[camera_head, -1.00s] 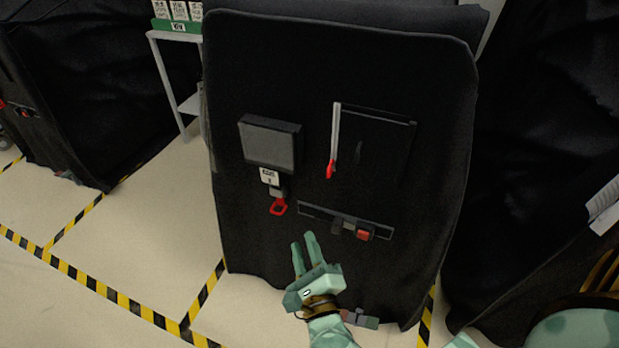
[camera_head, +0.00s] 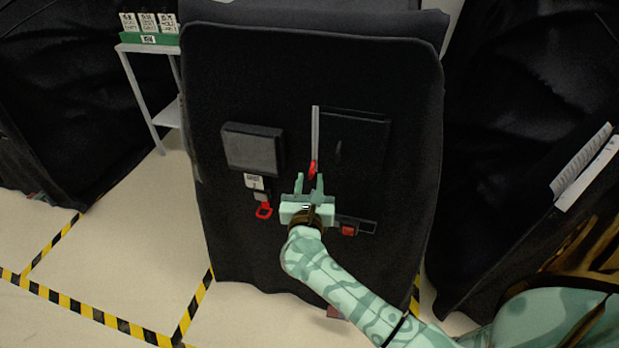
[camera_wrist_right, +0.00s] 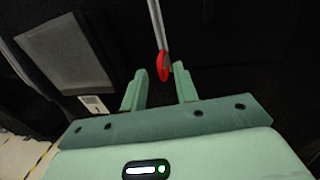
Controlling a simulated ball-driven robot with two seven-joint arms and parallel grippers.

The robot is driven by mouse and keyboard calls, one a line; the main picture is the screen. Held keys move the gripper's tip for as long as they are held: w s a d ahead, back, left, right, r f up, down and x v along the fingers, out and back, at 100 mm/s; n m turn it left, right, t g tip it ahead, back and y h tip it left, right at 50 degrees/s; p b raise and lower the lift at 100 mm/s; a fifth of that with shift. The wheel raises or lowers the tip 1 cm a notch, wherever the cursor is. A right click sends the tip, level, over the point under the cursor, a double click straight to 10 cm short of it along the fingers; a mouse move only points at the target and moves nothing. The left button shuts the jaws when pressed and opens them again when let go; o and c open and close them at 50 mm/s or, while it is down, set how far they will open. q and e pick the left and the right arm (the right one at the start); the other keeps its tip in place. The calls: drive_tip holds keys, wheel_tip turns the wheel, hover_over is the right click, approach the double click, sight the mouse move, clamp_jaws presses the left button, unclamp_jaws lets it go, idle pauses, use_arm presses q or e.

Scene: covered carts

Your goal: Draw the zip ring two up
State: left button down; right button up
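A red zip ring (camera_head: 313,169) hangs at the lower end of a pale, upright zip strip (camera_head: 316,130) on the black cart cover. The right wrist view shows the ring (camera_wrist_right: 162,66) and the strip (camera_wrist_right: 157,25) too. My right gripper (camera_head: 309,180) is open, its fingers pointing up the cover just below the ring. In the wrist view, the ring appears in the gap between the two fingertips (camera_wrist_right: 160,72), with neither finger closed on it. I cannot tell whether a finger touches it. My left gripper is out of view.
Left of the zip are a grey-faced box (camera_head: 252,149), a white label (camera_head: 254,181) and a red pull loop (camera_head: 263,211). A red buckle (camera_head: 349,230) on a strap lies right of my wrist. A side stand (camera_head: 150,80) is at the back left.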

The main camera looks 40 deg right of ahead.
sight(312, 112)
drive_tip(key=shift+x, duration=1.1)
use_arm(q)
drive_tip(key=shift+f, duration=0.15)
use_arm(e)
drive_tip(key=shift+c, duration=0.3)
clamp_jaws()
